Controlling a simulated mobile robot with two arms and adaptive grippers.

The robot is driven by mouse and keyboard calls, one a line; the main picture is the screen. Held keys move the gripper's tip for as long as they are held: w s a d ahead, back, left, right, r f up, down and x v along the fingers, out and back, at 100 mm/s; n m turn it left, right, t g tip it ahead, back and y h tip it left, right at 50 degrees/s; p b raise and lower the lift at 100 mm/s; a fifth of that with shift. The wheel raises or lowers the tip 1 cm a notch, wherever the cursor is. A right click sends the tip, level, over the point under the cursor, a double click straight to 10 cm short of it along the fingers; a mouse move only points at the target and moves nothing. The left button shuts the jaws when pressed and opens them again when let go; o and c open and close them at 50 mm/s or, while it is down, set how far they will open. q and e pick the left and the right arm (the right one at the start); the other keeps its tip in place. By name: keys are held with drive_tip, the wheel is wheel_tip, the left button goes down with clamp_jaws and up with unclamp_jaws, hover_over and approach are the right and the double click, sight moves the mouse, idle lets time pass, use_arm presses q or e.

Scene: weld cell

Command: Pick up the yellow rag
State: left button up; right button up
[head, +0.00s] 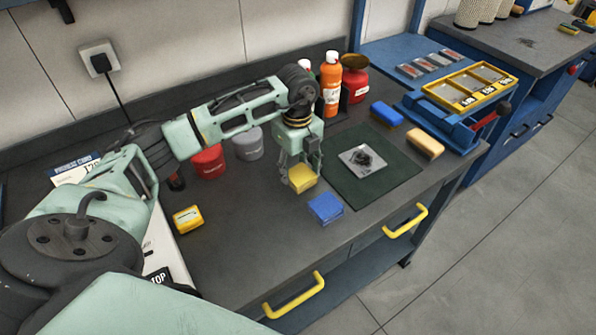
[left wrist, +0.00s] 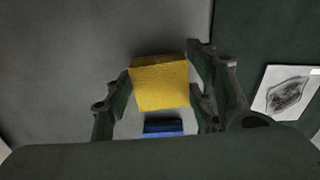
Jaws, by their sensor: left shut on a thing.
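The yellow rag (head: 302,179), a small folded block, is between the fingers of my left gripper (head: 300,170) over the dark bench top. In the left wrist view the rag (left wrist: 161,85) sits between the two fingers of the gripper (left wrist: 165,88), which is shut on it. I cannot tell for sure whether the rag touches the bench. My right gripper is not in view.
A blue folded block (head: 326,208) lies close by, right and nearer. A green mat (head: 385,186) with a metal plate (head: 362,160) is to the right. Red (head: 208,162) and grey (head: 248,144) containers and an orange bottle (head: 331,85) stand behind. A yellow pack (head: 187,219) lies left.

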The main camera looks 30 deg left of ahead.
sight(298, 171)
use_arm(q)
drive_tip(key=shift+r, duration=0.45)
wheel_tip(298, 171, up, 3)
drive_tip(key=shift+f+b, duration=0.1)
drive_tip(key=shift+b, duration=0.6)
drive_tip(key=s+d+r+b, duration=0.1)
drive_tip(key=s+d+r, duration=0.4)
drive_tip(key=d, duration=0.5)
drive_tip(key=shift+s+d+r, duration=0.2)
drive_tip(key=shift+r, duration=0.75)
